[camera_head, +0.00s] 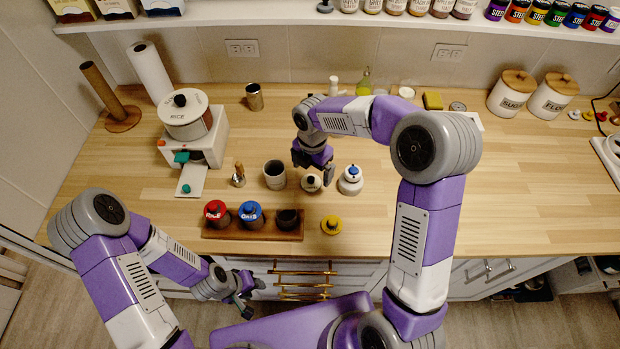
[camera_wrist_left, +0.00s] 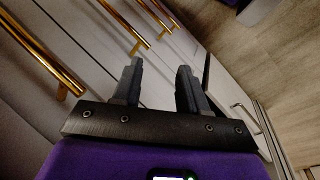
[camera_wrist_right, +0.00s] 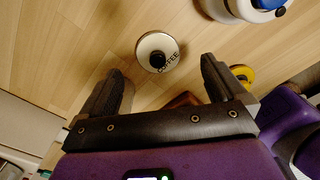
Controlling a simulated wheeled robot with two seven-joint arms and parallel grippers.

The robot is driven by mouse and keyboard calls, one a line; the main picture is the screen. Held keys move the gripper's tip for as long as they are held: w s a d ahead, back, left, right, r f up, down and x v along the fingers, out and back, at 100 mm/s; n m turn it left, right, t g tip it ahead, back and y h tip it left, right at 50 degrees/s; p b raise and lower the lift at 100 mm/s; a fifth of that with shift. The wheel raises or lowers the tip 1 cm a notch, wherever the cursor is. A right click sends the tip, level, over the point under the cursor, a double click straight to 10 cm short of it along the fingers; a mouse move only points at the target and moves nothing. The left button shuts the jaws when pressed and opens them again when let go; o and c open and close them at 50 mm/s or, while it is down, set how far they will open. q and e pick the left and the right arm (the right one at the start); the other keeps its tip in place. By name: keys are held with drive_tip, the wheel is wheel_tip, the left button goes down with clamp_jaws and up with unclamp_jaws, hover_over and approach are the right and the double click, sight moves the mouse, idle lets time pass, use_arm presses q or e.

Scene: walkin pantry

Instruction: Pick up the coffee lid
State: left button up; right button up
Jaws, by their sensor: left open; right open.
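The coffee lid (camera_wrist_right: 157,52) is a white disc with a black knob and the word COFFEE, lying on the wooden counter. In the head view the coffee lid (camera_head: 311,184) is between a grey cup and a white pot. My right gripper (camera_head: 314,166) is open above the counter, close to the lid. In the right wrist view the lid shows between and beyond the fingers of my right gripper (camera_wrist_right: 164,68), apart from them. My left gripper (camera_head: 246,284) is open and empty in front of the cabinets. In its own view the left gripper (camera_wrist_left: 160,70) faces gold handles.
The grey cup (camera_head: 274,182) stands left of the lid and the white pot (camera_head: 350,186) with a blue knob stands right. A wooden tray (camera_head: 225,233) holds red- and blue-lidded jars and an open dark jar (camera_head: 288,220). A yellow lid (camera_head: 331,225) lies nearby.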

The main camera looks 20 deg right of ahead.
sight(311, 178)
wheel_tip(311, 178, down, 5)
drive_tip(key=shift+a+b, duration=0.1)
drive_tip(key=shift+b, duration=0.3)
drive_tip(key=c, duration=1.1)
